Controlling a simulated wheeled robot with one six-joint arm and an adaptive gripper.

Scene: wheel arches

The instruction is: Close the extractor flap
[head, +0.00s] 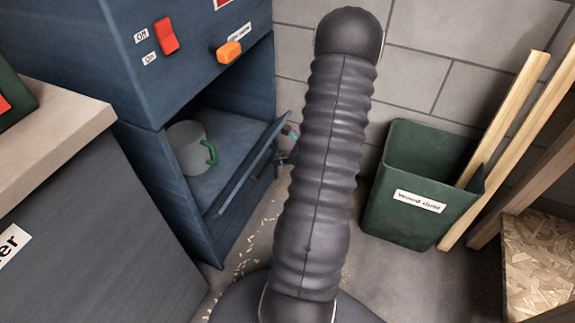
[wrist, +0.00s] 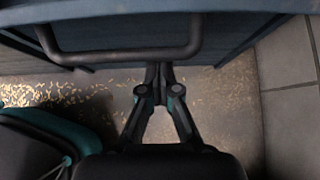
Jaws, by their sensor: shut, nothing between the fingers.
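The extractor flap (head: 252,165) is a blue panel at the lower opening of a blue cabinet (head: 180,205). It stands partly open, tilted outward, with the compartment open above and behind it. In the wrist view the flap (wrist: 240,22) crosses the top, with a dark bar handle (wrist: 125,55) on it. My gripper (wrist: 160,72) is shut and empty, its fingertips close by the handle; I cannot tell whether they touch. In the head view my gripper (head: 287,150) shows only partly beside the flap's outer side, mostly hidden by my arm.
A grey mug (head: 186,148) with a green handle stands inside the compartment. A red switch (head: 165,36) and an orange lever (head: 229,52) are above. A green wood dust bin (head: 400,190) and wooden planks (head: 510,125) stand right. Shavings litter the floor.

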